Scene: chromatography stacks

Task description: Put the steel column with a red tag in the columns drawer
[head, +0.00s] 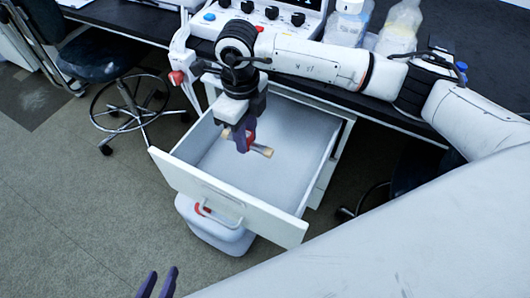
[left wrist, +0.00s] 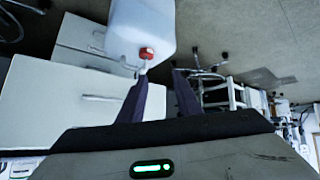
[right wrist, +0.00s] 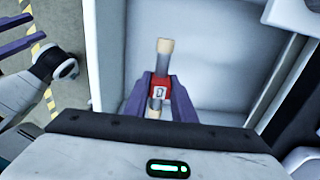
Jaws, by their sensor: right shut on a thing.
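The steel column (right wrist: 164,57) has a red tag around its middle and pale ends. My right gripper (right wrist: 160,93) is shut on it at the red tag. In the head view the right gripper (head: 243,143) holds the column (head: 262,151) over the open, empty-looking drawer (head: 215,197). The pale drawer floor shows behind the column in the right wrist view. I cannot tell how high above the floor it hangs. My left gripper (head: 157,283) is low at the bottom edge of the head view. Its fingers (left wrist: 160,95) are apart with nothing between them.
A white jug (left wrist: 141,30) with a red cap stands on the floor below the drawer front. A black bench (head: 455,30) carries an instrument with knobs (head: 270,13) and bottles (head: 345,22). A stool (head: 92,60) stands at the left.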

